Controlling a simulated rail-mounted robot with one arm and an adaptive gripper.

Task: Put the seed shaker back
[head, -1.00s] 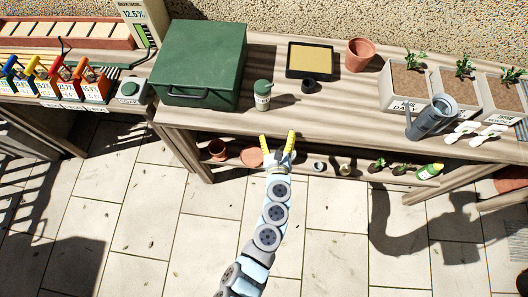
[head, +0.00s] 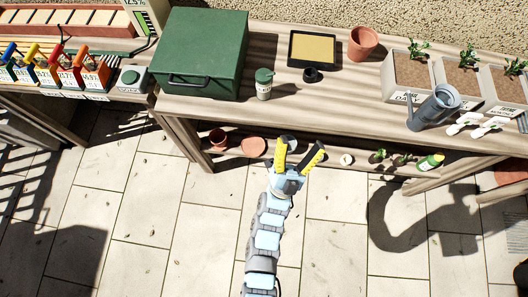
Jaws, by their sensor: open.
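The seed shaker (head: 264,84), a small pale bottle with a green lid and a label, stands upright on the wooden bench. The green box (head: 203,52) stands just left of it. Its front door, with a dark handle (head: 188,79), looks closed, and its inside is hidden. My gripper (head: 299,155), with yellow and black fingers, is open and empty. It appears in front of the bench's front edge, below and right of the shaker, apart from it.
A black tray (head: 312,63) and a small dark ring-shaped pot (head: 311,75) lie right of the shaker. A terracotta pot (head: 362,43), planters (head: 408,75) and a watering can (head: 434,107) stand farther right. A lower shelf (head: 330,158) holds small pots. Bench space before the shaker is clear.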

